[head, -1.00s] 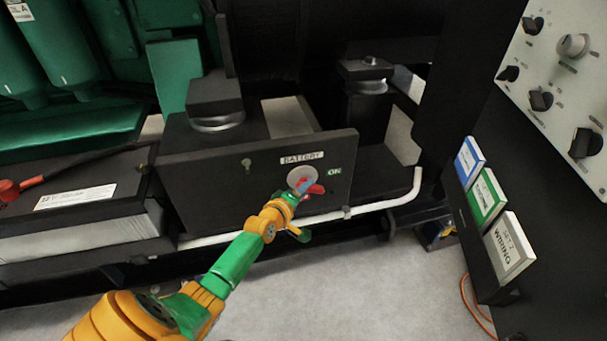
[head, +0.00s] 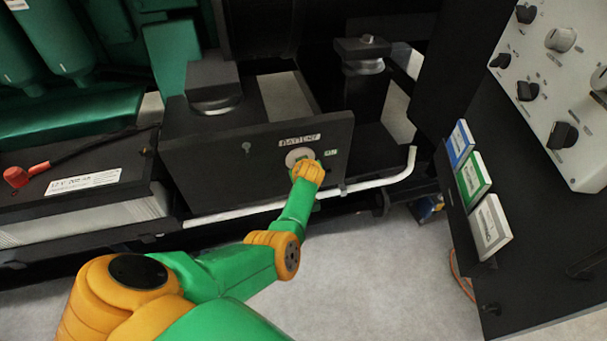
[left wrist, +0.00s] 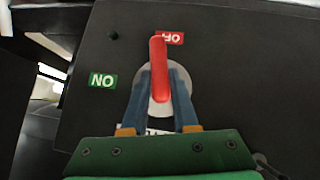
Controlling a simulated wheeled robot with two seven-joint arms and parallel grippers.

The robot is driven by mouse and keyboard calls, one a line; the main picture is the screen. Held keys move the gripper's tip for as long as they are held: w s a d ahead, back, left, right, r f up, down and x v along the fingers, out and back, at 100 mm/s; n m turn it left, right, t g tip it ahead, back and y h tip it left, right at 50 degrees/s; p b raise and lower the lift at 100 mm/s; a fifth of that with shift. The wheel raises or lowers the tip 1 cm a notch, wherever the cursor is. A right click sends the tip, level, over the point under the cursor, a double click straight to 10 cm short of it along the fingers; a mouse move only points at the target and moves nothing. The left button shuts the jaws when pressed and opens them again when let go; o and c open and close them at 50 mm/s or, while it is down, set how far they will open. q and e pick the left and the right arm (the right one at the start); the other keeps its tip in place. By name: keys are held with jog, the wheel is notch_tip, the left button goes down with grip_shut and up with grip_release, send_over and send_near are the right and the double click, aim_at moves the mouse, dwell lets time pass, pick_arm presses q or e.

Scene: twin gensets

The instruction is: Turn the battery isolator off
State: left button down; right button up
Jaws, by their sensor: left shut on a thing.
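The battery isolator (head: 296,156) is a pale disc on a dark panel (head: 225,165), under a BATTERY label (head: 300,141). The ON label (head: 330,153) is to its right; it also shows in the left wrist view (left wrist: 102,81). In that view the red handle (left wrist: 158,52) stands upright in the picture, its end overlapping the red OFF label (left wrist: 176,38), not towards ON. My left gripper (left wrist: 160,76) is shut on the handle, one blue finger on each side. In the head view my left gripper (head: 304,166) hides the handle. My right gripper is not in view.
A battery (head: 85,205) with a red terminal cap (head: 16,176) is at the left. A white pipe (head: 375,184) runs below the panel.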

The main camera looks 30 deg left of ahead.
pick_arm(q)
jog(key=shift+w+m+g+y+b, duration=0.15)
jog(key=shift+m+g+y+b, duration=0.25)
jog(key=shift+b, duration=0.55)
jog(key=shift+r+y+b, duration=0.15)
jog(key=shift+y+b, duration=0.15)
jog(key=shift+b, duration=0.15)
jog(key=c, duration=0.8)
grip_release()
jog(key=shift+r, duration=0.1)
jog(key=shift+o, duration=0.6)
jog(key=shift+d+g, duration=0.1)
jog(key=shift+g, duration=0.2)
jog(key=shift+a+f, duration=0.2)
jog(key=shift+a, duration=0.05)
